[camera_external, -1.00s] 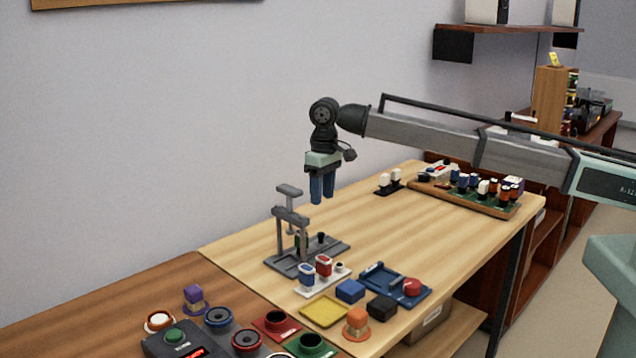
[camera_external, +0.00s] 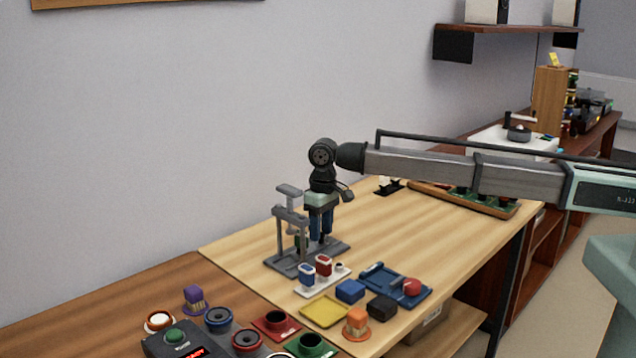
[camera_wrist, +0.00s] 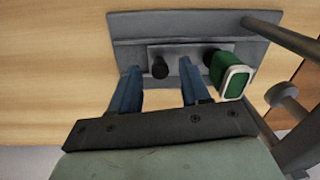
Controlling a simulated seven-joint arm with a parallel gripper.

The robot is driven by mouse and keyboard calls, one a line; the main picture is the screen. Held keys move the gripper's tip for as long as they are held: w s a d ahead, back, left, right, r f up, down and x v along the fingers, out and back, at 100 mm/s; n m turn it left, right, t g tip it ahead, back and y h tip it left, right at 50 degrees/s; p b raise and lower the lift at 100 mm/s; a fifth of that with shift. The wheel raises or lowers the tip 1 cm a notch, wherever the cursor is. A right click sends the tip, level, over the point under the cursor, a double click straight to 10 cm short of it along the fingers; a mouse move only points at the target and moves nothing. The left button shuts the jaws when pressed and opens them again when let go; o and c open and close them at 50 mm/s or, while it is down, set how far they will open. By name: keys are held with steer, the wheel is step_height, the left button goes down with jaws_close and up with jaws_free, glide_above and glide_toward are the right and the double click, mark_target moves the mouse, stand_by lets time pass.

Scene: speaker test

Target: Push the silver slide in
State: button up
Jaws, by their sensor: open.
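A grey press-like fixture (camera_external: 290,213) stands on the light wooden table. In the wrist view its base plate (camera_wrist: 130,25) carries a silver slide (camera_wrist: 185,50), a flat grey bar with a black knob (camera_wrist: 160,68) near its left end. A green block with a pale-rimmed end (camera_wrist: 232,78) sits at the bar's right end, beside a second dark knob. My gripper (camera_external: 320,238) is low over the fixture's right side, fingers down. In the wrist view my gripper (camera_wrist: 158,67) is open, its blue fingers on either side of the left knob. Contact cannot be told.
The fixture's posts (camera_wrist: 285,40) stand close to the right of my fingers. In front are a white tray with red and blue parts (camera_external: 322,282), a blue tray (camera_external: 405,292) and a yellow plate (camera_external: 325,312).

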jaws_close()
stand_by(0.3)
stand_by(0.3)
